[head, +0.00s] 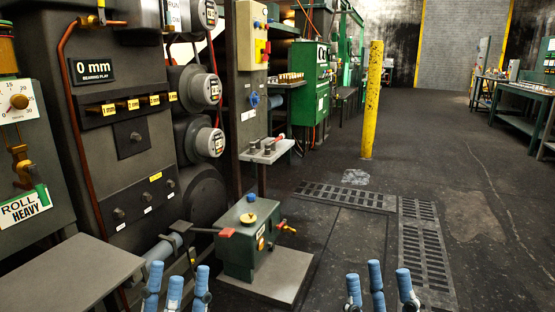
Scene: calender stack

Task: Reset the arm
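My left gripper (178,285) is at the bottom edge, left of centre, with its blue fingers pointing up. The fingers stand apart with nothing between them. My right gripper (379,284) is at the bottom edge, right of centre, also with its blue fingers spread and empty. Neither gripper touches anything that I can see. The arms behind the fingers are out of frame. A green box unit (247,245) with a blue knob, a yellow knob and a red-tipped lever stands beyond and between the grippers.
A dark machine (122,205) with gauges and a "0 mm" sign fills the left. A grey flat top (66,278) juts out at lower left. A yellow post (372,100) stands further back. Green workbenches (514,95) are at far right. The floor at right is clear.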

